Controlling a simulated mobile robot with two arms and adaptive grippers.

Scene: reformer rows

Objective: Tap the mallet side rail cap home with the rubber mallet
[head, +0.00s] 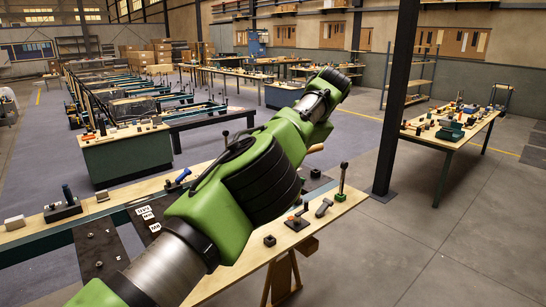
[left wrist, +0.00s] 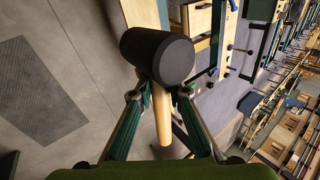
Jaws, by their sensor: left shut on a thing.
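The rubber mallet shows in the left wrist view, with a black cylindrical head (left wrist: 157,57) and a pale wooden handle (left wrist: 163,122). My left gripper (left wrist: 161,97) is shut on the handle just below the head. In the head view my green left arm crosses the middle and hides its gripper; a tan rod end (head: 315,148), perhaps the mallet handle, shows behind it. A dark green rail (head: 30,238) runs along the near wooden bench (head: 230,283) and passes behind my arm. I cannot pick out the rail cap for certain. My right gripper is not in view.
The near bench holds a small black block (head: 269,240), a grey bracket (head: 324,207), an upright lever (head: 341,180) and a blue-handled tool (head: 179,179). A dark post (head: 395,100) stands beyond the bench. A side table (head: 450,136) stands at right, with open floor before it.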

